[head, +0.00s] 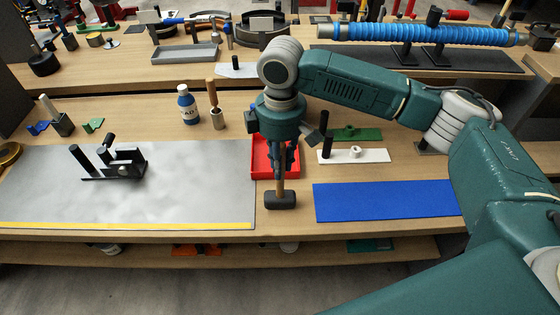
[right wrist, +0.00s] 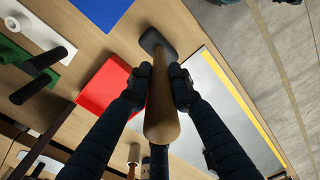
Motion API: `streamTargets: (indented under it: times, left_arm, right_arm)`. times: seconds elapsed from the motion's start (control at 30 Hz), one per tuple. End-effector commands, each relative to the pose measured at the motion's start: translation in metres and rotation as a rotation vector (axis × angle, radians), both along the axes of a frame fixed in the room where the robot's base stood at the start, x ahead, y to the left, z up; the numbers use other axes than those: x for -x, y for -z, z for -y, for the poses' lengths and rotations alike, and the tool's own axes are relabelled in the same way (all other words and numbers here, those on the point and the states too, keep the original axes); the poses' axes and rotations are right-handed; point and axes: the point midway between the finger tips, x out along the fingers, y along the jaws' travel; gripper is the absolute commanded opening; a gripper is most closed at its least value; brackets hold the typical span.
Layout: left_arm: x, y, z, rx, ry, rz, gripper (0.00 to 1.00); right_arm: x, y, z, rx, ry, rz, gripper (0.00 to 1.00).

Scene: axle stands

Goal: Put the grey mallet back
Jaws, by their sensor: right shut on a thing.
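The grey mallet has a dark grey head (head: 281,200) and a wooden handle. My right gripper (head: 281,165) is shut on the handle, with the head hanging down in front of the red tray (head: 262,172). In the right wrist view, both fingers (right wrist: 160,78) press on the handle (right wrist: 161,115), and the mallet head (right wrist: 157,42) shows beyond the tips. I cannot tell whether the head touches the bench. My left gripper is in neither view.
A blue mat (head: 385,200) lies right of the mallet, a grey sheet (head: 190,195) with a black stand (head: 125,165) left. A white plate (head: 360,156) and green plate (head: 358,134) have upright black pegs. A blue bottle (head: 187,107) and wooden-handled tool (head: 211,95) stand behind.

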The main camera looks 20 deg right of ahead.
Motion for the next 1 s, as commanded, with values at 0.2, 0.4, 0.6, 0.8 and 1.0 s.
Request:
streamTargets:
  times: [0.2, 0.4, 0.6, 0.8, 1.0]
  left_arm:
    - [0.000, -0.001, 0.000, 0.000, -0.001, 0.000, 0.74]
    - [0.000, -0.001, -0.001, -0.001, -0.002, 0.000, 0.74]
    - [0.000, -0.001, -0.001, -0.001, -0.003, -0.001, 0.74]
    - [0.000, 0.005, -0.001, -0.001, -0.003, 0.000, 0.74]
    - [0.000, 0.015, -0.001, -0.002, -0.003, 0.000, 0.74]
  right_arm:
    - [0.000, 0.000, 0.000, -0.001, 0.000, 0.001, 0.00]
    - [0.000, 0.002, 0.000, -0.001, 0.000, -0.001, 0.39]
    - [0.000, 0.002, 0.000, 0.000, 0.000, 0.000, 0.39]
    - [-0.001, -0.012, 0.000, -0.002, 0.001, 0.003, 0.39]
    - [-0.002, -0.052, 0.000, -0.002, 0.001, 0.006, 0.39]
